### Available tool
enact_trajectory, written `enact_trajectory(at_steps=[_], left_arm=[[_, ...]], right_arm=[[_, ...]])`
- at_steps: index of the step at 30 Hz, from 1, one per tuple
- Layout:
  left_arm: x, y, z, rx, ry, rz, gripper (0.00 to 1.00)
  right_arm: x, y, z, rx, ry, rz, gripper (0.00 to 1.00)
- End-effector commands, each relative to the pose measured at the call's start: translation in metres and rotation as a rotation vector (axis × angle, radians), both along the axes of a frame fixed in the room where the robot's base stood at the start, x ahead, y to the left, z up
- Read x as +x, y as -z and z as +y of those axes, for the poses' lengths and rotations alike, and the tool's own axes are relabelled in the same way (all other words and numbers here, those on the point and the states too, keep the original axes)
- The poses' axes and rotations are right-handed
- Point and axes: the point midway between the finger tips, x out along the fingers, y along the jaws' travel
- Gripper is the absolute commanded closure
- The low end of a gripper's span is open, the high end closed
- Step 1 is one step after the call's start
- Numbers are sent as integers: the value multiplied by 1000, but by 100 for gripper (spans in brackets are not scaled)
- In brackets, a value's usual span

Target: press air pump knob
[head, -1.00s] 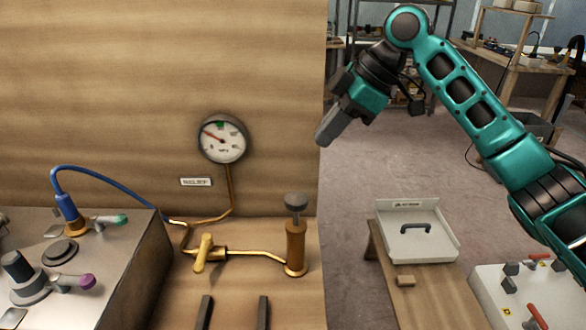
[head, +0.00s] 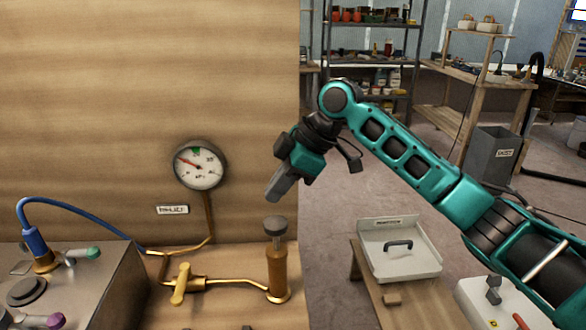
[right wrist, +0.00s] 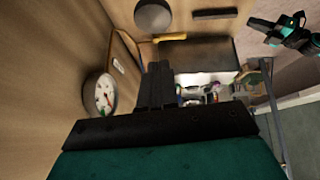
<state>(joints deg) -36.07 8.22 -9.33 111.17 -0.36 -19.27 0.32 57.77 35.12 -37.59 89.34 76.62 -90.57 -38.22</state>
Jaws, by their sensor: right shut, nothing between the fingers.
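The air pump is a brass cylinder (head: 278,272) standing upright on the wooden bench, with a dark grey round knob (head: 275,226) on a short rod at its top. The knob also shows in the right wrist view as a dark disc (right wrist: 153,15) near the top edge. My right gripper (head: 275,192) is shut and empty, its fingertips pointing down and left. In the head view it appears just above the knob, with a small gap between them. In the right wrist view the fingers (right wrist: 157,85) are together.
A pressure gauge (head: 200,165) is on the wooden back panel, left of the gripper. A brass pipe with a yellow valve handle (head: 181,283) runs to the pump. A metal box (head: 110,285) with a blue hose is at left. A white tray (head: 430,262) sits at right.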

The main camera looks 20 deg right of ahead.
Motion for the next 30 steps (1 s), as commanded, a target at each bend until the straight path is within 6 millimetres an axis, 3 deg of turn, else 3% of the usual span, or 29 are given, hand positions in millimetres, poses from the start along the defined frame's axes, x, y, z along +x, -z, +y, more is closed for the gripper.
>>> enact_trajectory(at_steps=[2, 7, 24, 30], left_arm=[[1, 2, 0, 0, 0, -2, 100], [4, 2, 0, 0, 0, -8, 100], [4, 1, 0, 0, 0, -8, 100], [1, -10, 0, 0, -1, -3, 100]], right_arm=[[3, 15, 8, 1, -1, 3, 100], [3, 39, -1, -1, 1, 2, 100], [3, 52, -4, 0, 1, 2, 100], [3, 84, -3, 1, 1, 8, 100]])
